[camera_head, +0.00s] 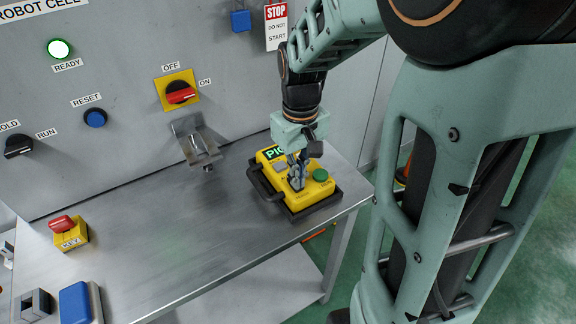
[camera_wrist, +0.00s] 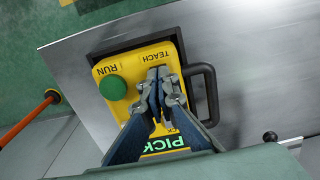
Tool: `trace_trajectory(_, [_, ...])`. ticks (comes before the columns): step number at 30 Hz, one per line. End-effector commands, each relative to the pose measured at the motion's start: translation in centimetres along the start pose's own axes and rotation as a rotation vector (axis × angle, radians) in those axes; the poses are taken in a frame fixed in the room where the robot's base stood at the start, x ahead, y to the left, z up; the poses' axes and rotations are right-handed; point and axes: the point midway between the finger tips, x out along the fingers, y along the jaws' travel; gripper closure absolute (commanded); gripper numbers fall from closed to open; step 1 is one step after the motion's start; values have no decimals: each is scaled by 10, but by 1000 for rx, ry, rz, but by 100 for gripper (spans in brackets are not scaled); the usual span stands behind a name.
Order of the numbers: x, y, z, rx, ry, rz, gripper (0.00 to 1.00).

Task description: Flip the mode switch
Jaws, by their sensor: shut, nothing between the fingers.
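A yellow pendant (camera_head: 300,204) with a black handle lies on the metal table. It also shows in the wrist view (camera_wrist: 140,64), with labels TEACH and RUN, a green button (camera_wrist: 112,88) and a green PICK display (camera_wrist: 165,144). My gripper (camera_head: 297,182) points down at the pendant's face, its fingers closed together and empty. In the wrist view the fingertips (camera_wrist: 159,84) are over the panel just below the TEACH label, beside the green button. No switch lever shows clearly; the fingers cover that part of the panel. I cannot tell whether they touch it.
A bracket (camera_head: 197,145) juts from the wall behind. The wall carries a red OFF/ON handle (camera_head: 181,95), a blue RESET button (camera_head: 95,118) and a black HOLD/RUN knob (camera_head: 18,146). A red-topped yellow box (camera_head: 68,232) stands at left.

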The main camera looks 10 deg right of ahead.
Motion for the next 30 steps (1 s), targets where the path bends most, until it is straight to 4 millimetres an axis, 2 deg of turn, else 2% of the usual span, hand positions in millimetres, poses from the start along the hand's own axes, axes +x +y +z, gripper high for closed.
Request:
trace_trajectory(8, [-9, 0, 0, 0, 1, 0, 100])
trace_trajectory(30, [-68, 0, 0, 0, 1, 0, 100])
